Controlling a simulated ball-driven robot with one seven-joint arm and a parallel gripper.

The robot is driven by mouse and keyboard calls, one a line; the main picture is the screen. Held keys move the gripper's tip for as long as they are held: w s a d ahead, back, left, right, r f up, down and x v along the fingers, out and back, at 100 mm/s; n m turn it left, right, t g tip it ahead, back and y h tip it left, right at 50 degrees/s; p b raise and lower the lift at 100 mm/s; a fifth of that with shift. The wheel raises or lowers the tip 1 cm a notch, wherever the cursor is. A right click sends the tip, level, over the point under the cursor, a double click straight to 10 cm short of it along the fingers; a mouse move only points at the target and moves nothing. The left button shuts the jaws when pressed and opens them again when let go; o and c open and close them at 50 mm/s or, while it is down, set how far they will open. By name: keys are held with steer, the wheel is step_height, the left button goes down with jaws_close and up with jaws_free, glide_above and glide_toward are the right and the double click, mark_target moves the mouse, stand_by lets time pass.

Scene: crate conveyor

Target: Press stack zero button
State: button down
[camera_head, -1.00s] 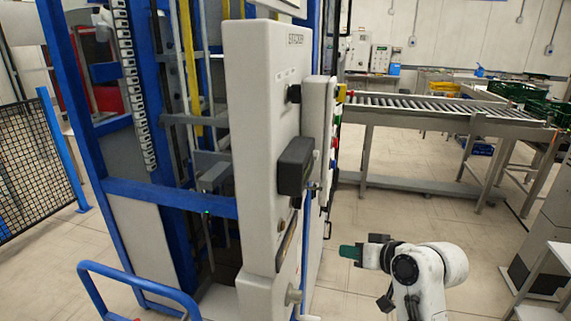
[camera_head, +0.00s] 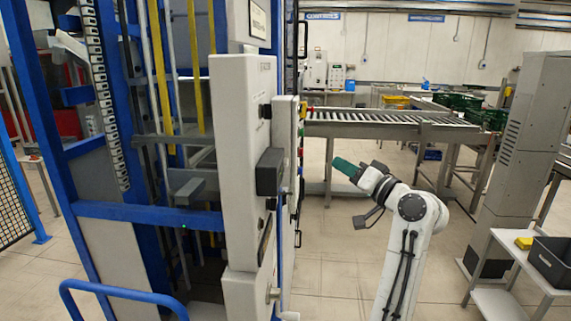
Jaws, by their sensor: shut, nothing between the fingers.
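A tall light-grey control cabinet (camera_head: 240,160) stands on the front of a blue frame, left of the picture's middle. A narrower button box (camera_head: 285,150) is fixed to its right side, with small red, yellow and green buttons (camera_head: 301,132) seen nearly edge-on along its right face. I cannot tell which one is the stack zero button, and no button label is readable. My gripper (camera_head: 343,166), with a teal-green end, is shut and empty. It points up and left toward the box in the picture, with a gap between them.
A roller conveyor (camera_head: 390,124) runs behind my gripper to green crates (camera_head: 465,103). A grey column (camera_head: 525,150) and a white side table (camera_head: 520,268) with a dark bin (camera_head: 553,262) stand on the right. A blue rail (camera_head: 120,291) is at front left.

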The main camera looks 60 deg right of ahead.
mark_target(286, 162)
steer(key=w+a, duration=0.3)
steer(key=w, duration=0.5)
steer(key=shift+a, duration=0.2)
steer(key=shift+w, duration=0.25)
stand_by(1.9)
steer(key=shift+w+a, duration=0.15)
steer(key=shift+w, duration=0.1)
steer(key=shift+w+a, duration=0.2)
steer(key=shift+w, duration=0.25)
stand_by(0.7)
stand_by(0.4)
steer(key=shift+s+d, duration=0.3)
steer(key=shift+s, duration=0.55)
